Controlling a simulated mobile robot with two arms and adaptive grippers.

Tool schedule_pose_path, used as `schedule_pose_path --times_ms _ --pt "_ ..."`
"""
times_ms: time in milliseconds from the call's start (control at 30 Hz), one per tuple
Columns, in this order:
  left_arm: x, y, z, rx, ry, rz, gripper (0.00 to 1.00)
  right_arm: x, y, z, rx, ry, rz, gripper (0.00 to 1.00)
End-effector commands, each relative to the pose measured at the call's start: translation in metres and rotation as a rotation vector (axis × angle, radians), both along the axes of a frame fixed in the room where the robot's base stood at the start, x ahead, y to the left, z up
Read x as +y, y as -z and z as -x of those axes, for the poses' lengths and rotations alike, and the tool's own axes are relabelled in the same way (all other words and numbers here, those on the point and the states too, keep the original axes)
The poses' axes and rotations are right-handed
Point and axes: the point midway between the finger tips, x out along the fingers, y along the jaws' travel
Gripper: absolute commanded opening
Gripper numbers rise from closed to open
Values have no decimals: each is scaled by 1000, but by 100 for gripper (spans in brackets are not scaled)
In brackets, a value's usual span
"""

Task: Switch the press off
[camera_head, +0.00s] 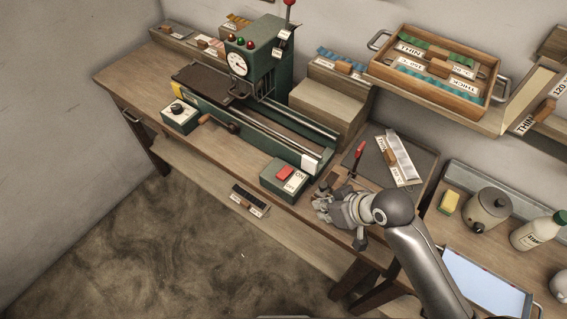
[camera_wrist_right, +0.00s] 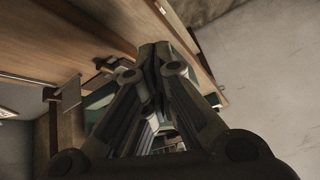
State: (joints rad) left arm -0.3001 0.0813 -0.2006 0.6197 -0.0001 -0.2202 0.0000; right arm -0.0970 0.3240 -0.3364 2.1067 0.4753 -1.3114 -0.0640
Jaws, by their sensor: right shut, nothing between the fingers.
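The green press (camera_head: 262,72) stands on the workbench, with a dial and several coloured lamps on its head and a red-knobbed lever on top. A green switch box (camera_head: 268,183) with a red rocker (camera_head: 285,173) and ON and OFF labels sits at the bench's front edge. I cannot tell the rocker's position. My right gripper (camera_head: 321,203) is just right of the switch box, apart from it. In the right wrist view its fingers (camera_wrist_right: 154,55) are closed together with nothing between them. Green parts show partly hidden behind the fingers there. My left gripper is not in view.
A box with a black knob (camera_head: 178,112) sits at the bench's front left. A dark tray (camera_head: 412,160) with a red-handled tool lies behind my right gripper. A wooden tray (camera_head: 382,72) stands at the back. A kettle-like pot (camera_head: 487,209) and bottle (camera_head: 537,232) stand right. Floor space in front is free.

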Motion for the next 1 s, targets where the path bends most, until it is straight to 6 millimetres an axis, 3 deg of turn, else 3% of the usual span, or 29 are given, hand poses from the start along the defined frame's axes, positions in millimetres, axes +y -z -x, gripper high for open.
schedule_pose_path --times_ms 33,200,500,733,1000 --pt "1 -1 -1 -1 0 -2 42 6 -14 -18 -31 -48 -15 0" --pt "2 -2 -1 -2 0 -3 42 26 -55 -57 -84 -193 -80 0" --pt "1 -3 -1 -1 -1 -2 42 31 -111 -95 -116 -313 -143 0" --pt "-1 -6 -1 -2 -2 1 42 36 -115 -102 -114 -326 -157 0" --pt "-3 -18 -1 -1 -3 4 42 67 -84 -116 -113 -325 -158 0"
